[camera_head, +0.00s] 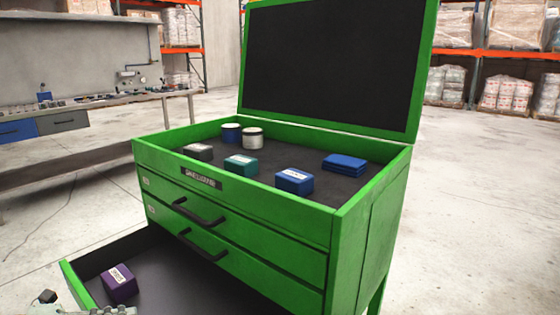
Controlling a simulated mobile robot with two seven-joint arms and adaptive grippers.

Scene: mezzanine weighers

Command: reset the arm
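A green tool chest (245,207) stands in the middle with its lid up. Its lower drawer (72,279) is pulled out toward the lower left, and a purple box (119,284) with a white label sits in it. The drawer above is shut. No gripper fingers can be made out. A small dark block (47,297) and pale hardware (110,311) show at the bottom left edge, cut off by the frame. I cannot tell whether they belong to my arm.
In the chest's top tray are a blue can (231,133), a pale can (252,138), a grey box (198,152), a teal box (241,165), a blue box (294,181) and a flat blue stack (345,162). A workbench (85,107) stands at left. Floor at right is clear.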

